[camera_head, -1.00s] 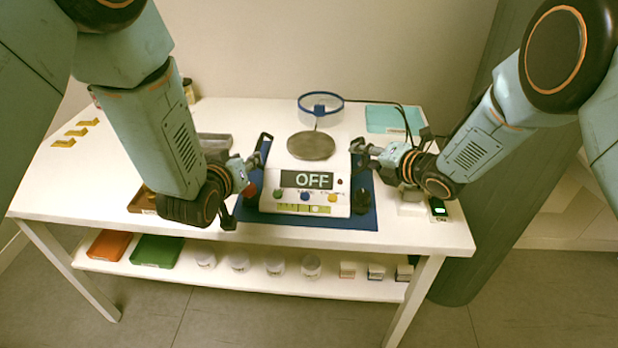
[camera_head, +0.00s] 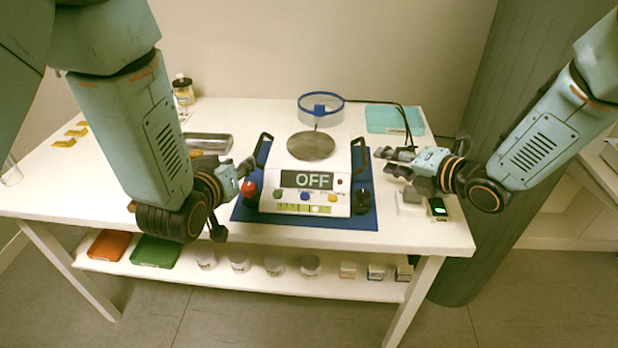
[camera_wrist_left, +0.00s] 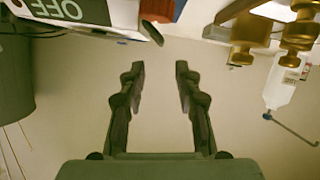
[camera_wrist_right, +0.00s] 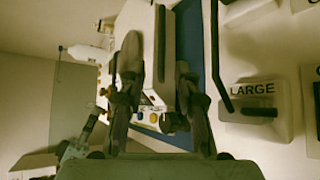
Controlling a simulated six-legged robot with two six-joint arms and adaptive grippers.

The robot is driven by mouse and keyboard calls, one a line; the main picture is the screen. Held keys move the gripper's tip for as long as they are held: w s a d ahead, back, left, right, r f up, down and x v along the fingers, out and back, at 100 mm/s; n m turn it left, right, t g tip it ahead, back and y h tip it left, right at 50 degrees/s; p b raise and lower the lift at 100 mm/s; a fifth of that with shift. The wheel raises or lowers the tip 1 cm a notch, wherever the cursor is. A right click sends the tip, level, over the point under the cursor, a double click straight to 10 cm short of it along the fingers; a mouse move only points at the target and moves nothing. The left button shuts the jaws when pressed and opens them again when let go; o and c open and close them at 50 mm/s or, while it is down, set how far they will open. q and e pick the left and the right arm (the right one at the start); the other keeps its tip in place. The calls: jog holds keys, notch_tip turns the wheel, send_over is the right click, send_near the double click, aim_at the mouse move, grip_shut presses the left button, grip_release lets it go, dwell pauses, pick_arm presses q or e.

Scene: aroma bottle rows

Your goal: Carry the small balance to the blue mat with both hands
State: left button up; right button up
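The small balance (camera_head: 270,205) is a white body with an OFF display, coloured buttons, a round metal pan and a dark handle on each side. It rests on the blue mat (camera_head: 330,222) and also shows in the left wrist view (camera_wrist_left: 90,12). My left gripper (camera_head: 238,198) is open and empty, just left of the balance and apart from its left handle (camera_head: 262,150). My right gripper (camera_head: 389,162) is open and empty, to the right of the right handle (camera_head: 360,155), with a gap between them. The left wrist view shows nothing between the fingers.
A red-topped item (camera_head: 249,189) and a dark rounded item (camera_head: 362,201) flank the balance on the mat. A blue-rimmed clear ring (camera_head: 321,108) stands behind, with a teal pad (camera_head: 394,119) at back right. A metal tray (camera_head: 208,143) lies to the left. A small green-screened device (camera_head: 438,208) is at right.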

jog(key=shift+v, duration=1.85)
